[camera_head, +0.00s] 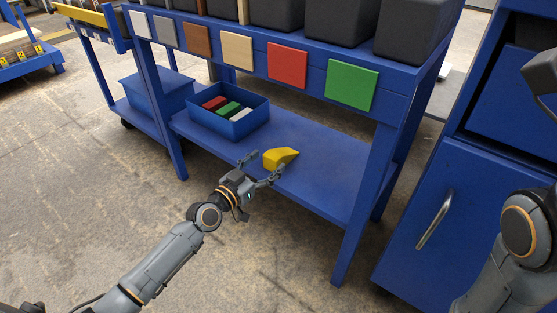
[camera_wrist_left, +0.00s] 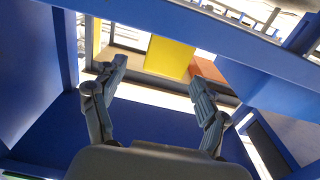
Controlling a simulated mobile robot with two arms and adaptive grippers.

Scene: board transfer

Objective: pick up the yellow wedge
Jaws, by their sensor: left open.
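The yellow wedge (camera_head: 281,158) lies on the lower blue shelf, near its front edge, in the head view. My left gripper (camera_head: 267,166) is open at that edge, with its fingers pointing towards the wedge and nothing visibly held. In the left wrist view the two fingers of my left gripper (camera_wrist_left: 158,95) are spread apart. A yellow surface (camera_wrist_left: 168,57) shows beyond them; I cannot tell whether it is the wedge. At the right edge of the head view, a dark, cut-off end part of my right arm shows, its jaws unclear.
A blue bin (camera_head: 232,128) with red, green and white pieces stands left of the wedge on the shelf (camera_head: 325,165). The upper rack with coloured plates (camera_head: 351,84) overhangs the shelf. A blue cabinet (camera_head: 425,215) stands at the right. The shelf right of the wedge is clear.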

